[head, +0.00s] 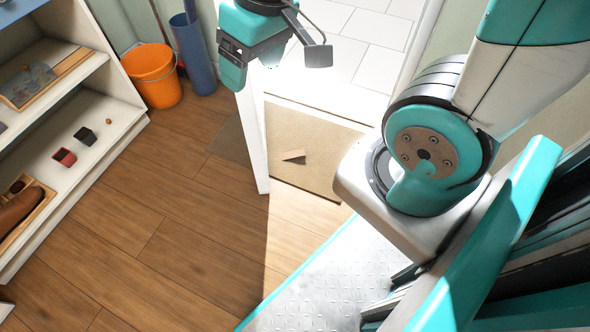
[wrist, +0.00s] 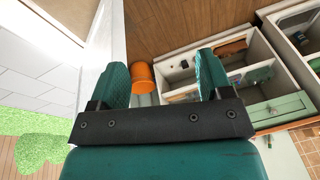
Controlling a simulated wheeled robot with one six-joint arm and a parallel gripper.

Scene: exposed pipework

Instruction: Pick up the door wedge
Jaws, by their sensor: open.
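The door wedge (head: 293,155) is a small tan wedge lying on a beige doormat (head: 318,130) in the doorway, in the head view. I do not see it in the wrist view. My gripper (wrist: 164,72) is open and empty, its two teal fingers spread apart in the wrist view. In the head view it hangs at the top, above and beyond the wedge and well clear of it.
A white door edge or post (head: 252,135) stands just left of the mat. A white shelf unit (head: 110,95) with small pots and a shoe is at left. An orange bucket (head: 152,76) and a blue bin (head: 193,55) stand at the back. The wooden floor between is clear.

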